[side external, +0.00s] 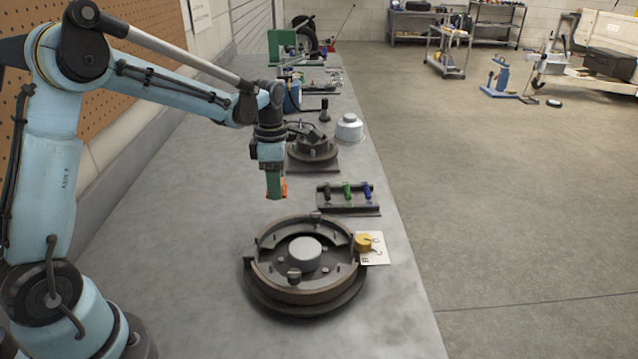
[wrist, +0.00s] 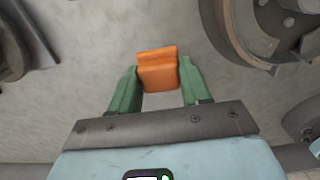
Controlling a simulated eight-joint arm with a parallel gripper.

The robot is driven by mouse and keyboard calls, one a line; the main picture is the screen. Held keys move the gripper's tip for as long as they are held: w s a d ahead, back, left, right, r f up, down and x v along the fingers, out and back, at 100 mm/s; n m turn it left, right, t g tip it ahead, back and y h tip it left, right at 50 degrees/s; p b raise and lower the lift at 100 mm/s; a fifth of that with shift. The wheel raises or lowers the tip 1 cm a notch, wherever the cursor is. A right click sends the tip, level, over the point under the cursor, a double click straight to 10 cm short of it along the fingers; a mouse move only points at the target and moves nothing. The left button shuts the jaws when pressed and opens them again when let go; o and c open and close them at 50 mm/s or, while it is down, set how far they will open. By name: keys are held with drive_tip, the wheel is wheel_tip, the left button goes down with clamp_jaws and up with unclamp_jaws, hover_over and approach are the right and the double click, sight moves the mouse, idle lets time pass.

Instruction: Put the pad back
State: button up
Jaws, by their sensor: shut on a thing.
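My gripper (side external: 275,190) hangs pointing down over the grey bench. Its green fingers (wrist: 158,78) are shut on an orange block (wrist: 158,72), which I take to be the pad. In the side view a sliver of the orange block (side external: 284,188) shows at the fingertips; the rest is hidden behind them. It appears held above the bench, clear of other things. A round brake-like assembly (side external: 262,281) with a brown rim and a grey hub (side external: 305,254) lies nearer the side camera. Part of a round assembly (wrist: 240,30) shows at the wrist view's upper right.
A rack (side external: 345,209) with black, green and blue handles stands to the right of my gripper. A yellow knob-like piece (side external: 363,242) and white card (side external: 376,255) are beside the round assembly. Another dark mechanism (side external: 312,148) stands farther back. The bench's left side is clear.

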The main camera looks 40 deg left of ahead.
sight(273, 208)
drive_tip(key=a+f, duration=0.2)
drive_tip(key=a, duration=0.1)
drive_tip(key=shift+w, duration=0.4)
drive_tip(key=shift+f, duration=1.95)
drive_tip(key=shift+f, duration=0.1)
drive_tip(key=o, duration=0.9)
drive_tip(key=shift+o, duration=0.2)
